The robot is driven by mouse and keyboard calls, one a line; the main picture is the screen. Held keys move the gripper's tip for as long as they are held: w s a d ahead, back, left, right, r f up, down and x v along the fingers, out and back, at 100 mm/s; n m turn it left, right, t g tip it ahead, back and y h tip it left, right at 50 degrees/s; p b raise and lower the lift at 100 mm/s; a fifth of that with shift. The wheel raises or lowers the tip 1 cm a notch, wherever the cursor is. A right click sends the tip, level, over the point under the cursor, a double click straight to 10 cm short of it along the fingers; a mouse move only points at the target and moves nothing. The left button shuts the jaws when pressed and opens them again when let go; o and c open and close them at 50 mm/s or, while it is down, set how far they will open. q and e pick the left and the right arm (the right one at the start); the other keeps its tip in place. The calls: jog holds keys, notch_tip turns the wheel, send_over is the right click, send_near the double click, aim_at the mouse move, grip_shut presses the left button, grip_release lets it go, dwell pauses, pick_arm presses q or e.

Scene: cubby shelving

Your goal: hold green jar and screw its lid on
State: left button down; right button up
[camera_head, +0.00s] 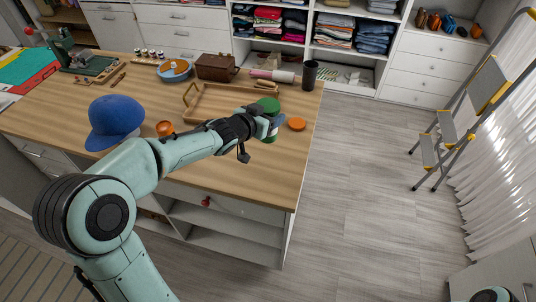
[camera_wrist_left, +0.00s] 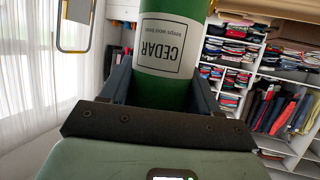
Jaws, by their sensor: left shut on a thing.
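The green jar (camera_wrist_left: 165,45) with a white label reading CEDAR, upside down in the picture, fills the top middle of the left wrist view. My left gripper (camera_wrist_left: 163,85) is shut on it, one dark finger on each side. In the head view the gripper (camera_head: 268,126) is over the right part of the wooden table, and the green jar (camera_head: 273,136) is partly hidden by it. A round green top (camera_head: 268,104) shows just behind the gripper; I cannot tell whether it is a lid. A flat orange disc (camera_head: 296,124) lies to the right of the gripper.
On the table (camera_head: 258,165) are a blue cap (camera_head: 115,116), a small orange-brown round object (camera_head: 164,128), a wooden tray (camera_head: 215,119), a brown box (camera_head: 215,67) and a dark cup (camera_head: 309,75). A stepladder (camera_head: 470,110) stands at right. The floor between is clear.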

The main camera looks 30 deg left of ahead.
aim_at(267, 139)
pick_arm(q)
jog(key=f+b, duration=0.1)
jog(key=f, duration=0.2)
jog(key=f+b, duration=0.2)
jog(key=f, duration=0.1)
jog(key=f+b, duration=0.1)
jog(key=f, duration=0.1)
jog(key=shift+s+f, duration=0.3)
jog(key=shift+f, duration=0.1)
jog(key=shift+w+f, duration=0.1)
jog(key=shift+f, duration=0.3)
pick_arm(e)
jog(key=s+f, duration=0.4)
jog(key=f, duration=0.3)
jog(key=shift+s+g, duration=0.15)
jog(key=shift+g, duration=0.15)
pick_arm(q)
jog(key=shift+f+b, duration=0.9)
jog(key=shift+f, duration=1.2)
pick_arm(e)
jog(key=shift+s+f, duration=0.25)
jog(key=shift+f, duration=0.45)
pick_arm(q)
jog(key=shift+f, duration=0.15)
jog(key=shift+c, duration=1.2)
grip_release()
pick_arm(e)
jog(key=shift+s+f, duration=0.1)
jog(key=shift+f, duration=0.05)
